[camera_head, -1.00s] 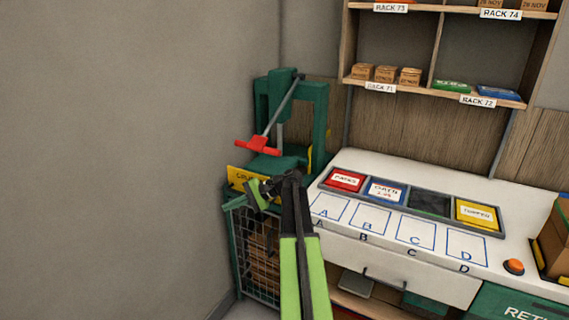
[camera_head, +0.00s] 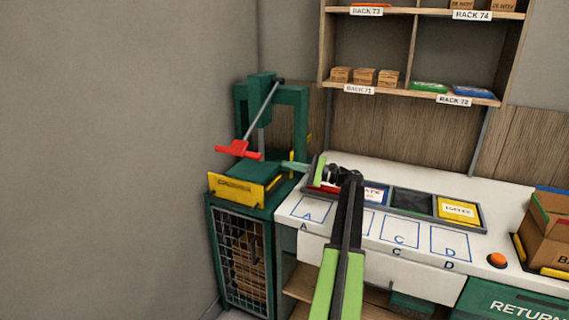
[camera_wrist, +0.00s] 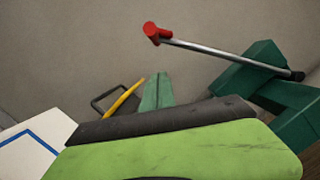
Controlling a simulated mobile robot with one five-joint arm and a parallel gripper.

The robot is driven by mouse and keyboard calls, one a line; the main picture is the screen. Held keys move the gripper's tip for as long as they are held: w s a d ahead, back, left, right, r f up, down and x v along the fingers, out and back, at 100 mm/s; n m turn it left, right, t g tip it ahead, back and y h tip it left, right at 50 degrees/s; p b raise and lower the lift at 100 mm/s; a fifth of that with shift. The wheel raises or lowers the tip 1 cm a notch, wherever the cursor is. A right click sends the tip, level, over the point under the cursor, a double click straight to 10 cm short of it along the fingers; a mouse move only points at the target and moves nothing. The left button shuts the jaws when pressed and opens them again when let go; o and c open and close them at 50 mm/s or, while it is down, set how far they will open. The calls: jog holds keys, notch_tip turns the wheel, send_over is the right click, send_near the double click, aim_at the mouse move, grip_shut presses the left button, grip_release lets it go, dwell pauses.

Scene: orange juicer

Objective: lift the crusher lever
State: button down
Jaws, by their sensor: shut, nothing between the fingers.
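The crusher (camera_head: 257,90) is a green frame at the back left in the head view. Its lever (camera_head: 262,112) is a grey rod running from a pivot at the top of the frame down left to a red T-shaped handle (camera_head: 238,150). The handle hangs above the yellow-fronted green bed (camera_head: 237,190). In the wrist view the red handle (camera_wrist: 152,33) and rod are above and ahead. My gripper (camera_head: 287,165) is shut and empty, pointing left toward the crusher, right of and slightly below the handle, apart from it. It also shows in the wrist view (camera_wrist: 157,80).
The white counter (camera_head: 290,222) has outlined spaces A to D and a tray of coloured bins (camera_head: 475,220). An orange button (camera_head: 497,260) and a cardboard box (camera_head: 550,235) are on the right. Shelves (camera_head: 420,94) hang above. A grey wall (camera_head: 120,150) stands left of the crusher.

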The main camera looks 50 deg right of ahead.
jog(key=w+a+r+p, duration=0.3)
jog(key=w+a, duration=0.3)
jog(key=shift+a+r, duration=0.15)
jog(key=shift+a, duration=0.1)
